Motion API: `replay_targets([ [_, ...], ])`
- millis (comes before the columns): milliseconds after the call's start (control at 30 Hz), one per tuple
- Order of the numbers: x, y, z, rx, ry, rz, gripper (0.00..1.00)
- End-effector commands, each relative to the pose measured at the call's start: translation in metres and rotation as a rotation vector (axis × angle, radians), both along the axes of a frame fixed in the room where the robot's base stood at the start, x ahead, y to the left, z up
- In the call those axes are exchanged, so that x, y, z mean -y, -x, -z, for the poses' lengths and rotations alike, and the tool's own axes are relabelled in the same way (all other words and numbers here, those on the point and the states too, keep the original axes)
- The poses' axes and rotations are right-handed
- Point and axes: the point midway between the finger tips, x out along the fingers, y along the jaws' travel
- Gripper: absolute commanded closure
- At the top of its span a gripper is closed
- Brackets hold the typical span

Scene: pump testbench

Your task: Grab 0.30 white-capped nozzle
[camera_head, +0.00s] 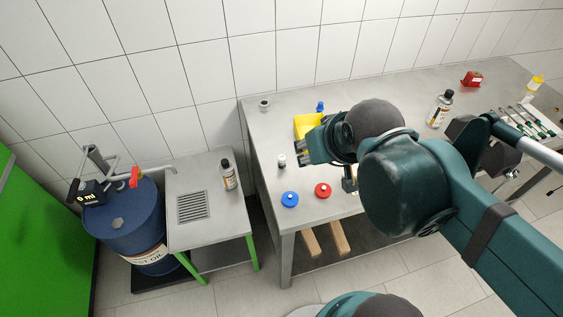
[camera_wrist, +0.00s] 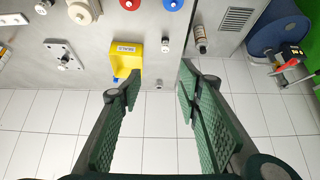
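A small nozzle with a white cap (camera_head: 281,160) stands on the grey workbench (camera_head: 262,135), left of my gripper. In the wrist view a small white-topped piece (camera_wrist: 165,44), which appears to be the same nozzle, stands beside the yellow bin, beyond the fingertips. Its size marking is too small to read. My gripper (camera_wrist: 158,78) is open, with its two green padded fingers wide apart and nothing between them. In the head view my gripper (camera_head: 304,152) hangs above the bench, to the right of the nozzle and in front of the yellow bin.
A yellow bin (camera_wrist: 126,59) stands close by. Blue (camera_head: 290,199) and red (camera_head: 323,190) round pieces lie near the front edge. A bottle (camera_head: 228,174) stands on the lower side table.

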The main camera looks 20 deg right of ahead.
Motion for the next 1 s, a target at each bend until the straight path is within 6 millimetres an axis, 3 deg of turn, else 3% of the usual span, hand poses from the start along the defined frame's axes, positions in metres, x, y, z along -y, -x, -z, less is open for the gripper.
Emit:
replay_targets([
  [467,0.000,-0.003,0.000,-0.009,-0.013,0.018,0.65],
  [1000,-0.003,-0.046,0.010,-0.119,-0.167,0.261,0.65],
])
